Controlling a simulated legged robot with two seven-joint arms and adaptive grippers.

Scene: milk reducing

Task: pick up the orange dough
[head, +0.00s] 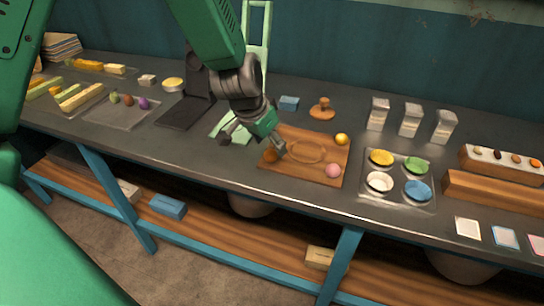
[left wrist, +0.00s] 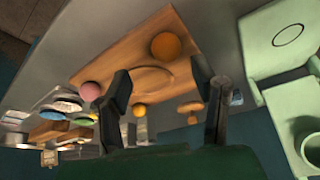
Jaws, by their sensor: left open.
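The orange dough ball (head: 270,155) rests at the left front corner of a wooden board (head: 300,172). In the left wrist view the orange dough (left wrist: 166,46) lies ahead of the fingers, between their lines. My left gripper (head: 255,145) is open just above the board's left edge, close to the dough; its fingers also frame the left wrist view (left wrist: 162,85). Nothing is between the fingers; whether a fingertip touches the dough I cannot tell. A pink ball (head: 333,170) and a yellow ball (head: 341,139) sit on the same board. My right gripper is not in view.
A tray of several coloured bowls (head: 372,196) stands right of the board. A wooden stamp (head: 322,109) and blue block (head: 289,103) are behind it. A pale green stand (head: 257,50) rises behind my gripper. The counter in front of the board is clear.

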